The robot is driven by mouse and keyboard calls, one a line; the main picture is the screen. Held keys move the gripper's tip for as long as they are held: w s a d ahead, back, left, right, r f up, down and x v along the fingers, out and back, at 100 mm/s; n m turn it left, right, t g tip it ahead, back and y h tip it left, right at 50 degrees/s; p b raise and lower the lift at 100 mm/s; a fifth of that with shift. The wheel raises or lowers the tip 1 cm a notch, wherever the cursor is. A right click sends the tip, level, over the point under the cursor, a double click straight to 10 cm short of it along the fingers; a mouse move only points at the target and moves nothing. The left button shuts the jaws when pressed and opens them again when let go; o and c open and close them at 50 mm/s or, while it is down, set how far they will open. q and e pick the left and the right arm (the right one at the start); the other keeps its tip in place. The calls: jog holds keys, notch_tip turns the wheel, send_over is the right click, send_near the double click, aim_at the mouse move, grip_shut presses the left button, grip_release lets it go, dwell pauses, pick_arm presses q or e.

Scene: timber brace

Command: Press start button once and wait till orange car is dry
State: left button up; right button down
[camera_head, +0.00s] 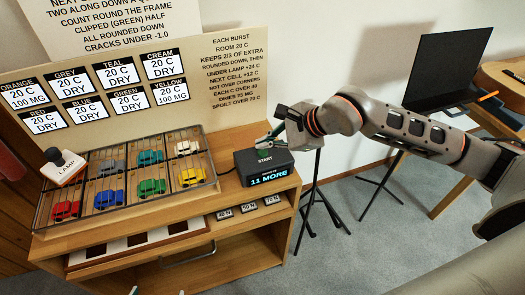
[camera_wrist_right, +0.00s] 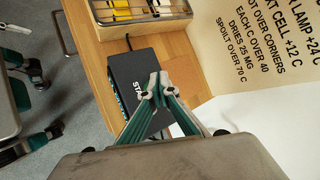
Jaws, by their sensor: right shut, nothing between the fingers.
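The start box (camera_head: 262,178), dark with "START" on top, sits at the right end of the wooden bench; its display reads "11 MORE". My right gripper (camera_head: 268,137) is shut and empty, its tips at the top of the box; the wrist view shows the closed tips (camera_wrist_right: 158,82) over the box (camera_wrist_right: 125,75). They hide the button, so contact cannot be told. The lamp (camera_head: 64,167) stands over the rack's back left cell; the orange car is hidden there. The orange label (camera_head: 25,95) reads 20 C, 100 MG. My left gripper (camera_wrist_right: 35,105) appears open, fingers apart.
The wire-topped rack (camera_head: 130,222) holds several coloured cars, including red (camera_head: 65,210) and yellow (camera_head: 188,178). The yellow label (camera_head: 170,92) reads 20 C, 100 MG; other labels read dry. A rule board (camera_head: 235,70) stands behind. Tripod stands (camera_head: 318,185) stand right of the bench.

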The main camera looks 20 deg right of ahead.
dwell(0.4)
jog(key=shift+f, duration=0.15)
jog(key=shift+f, duration=0.25)
jog(key=shift+f+b, duration=0.4)
jog(key=shift+f, duration=0.05)
dwell(0.7)
jog(key=shift+r, duration=0.1)
jog(key=shift+r+p, duration=0.5)
jog(key=shift+r, duration=0.25)
